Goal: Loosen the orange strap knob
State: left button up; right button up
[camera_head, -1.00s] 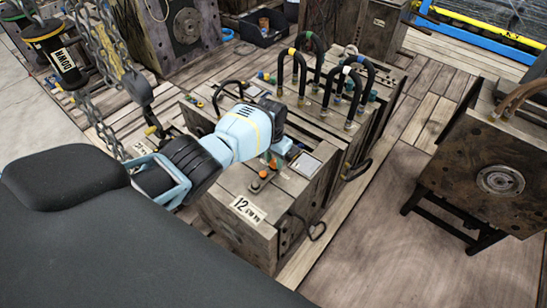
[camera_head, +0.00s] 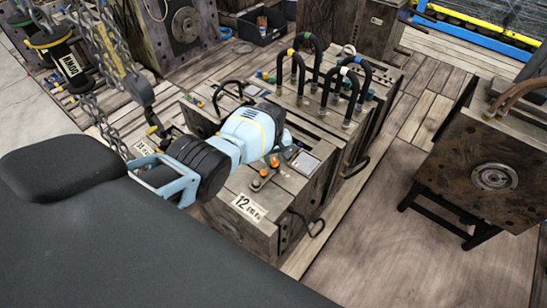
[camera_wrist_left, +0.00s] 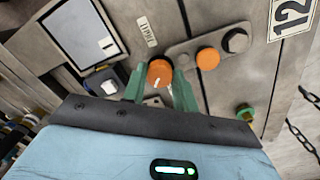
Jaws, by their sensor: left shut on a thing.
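The orange strap knob (camera_wrist_left: 159,73) sits between the two green fingers of my left gripper (camera_wrist_left: 160,84) in the left wrist view. The fingers are shut on it from both sides, and a short pale mark shows on its face. My right gripper is not in view.
A second orange button (camera_wrist_left: 208,58) and a dark bolt (camera_wrist_left: 236,40) stand close to the knob. A grey-screened box (camera_wrist_left: 80,33) is on its other side. Tall bent hoses (camera_head: 350,85) rise behind. A chain hook (camera_head: 138,88) hangs near my left arm.

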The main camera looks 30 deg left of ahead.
pick_arm(q)
jog(key=n, duration=0.4)
jog(key=shift+n, duration=1.8)
jog(key=o, duration=1)
jog(key=shift+c, duration=0.2)
jog(key=shift+r, duration=0.1)
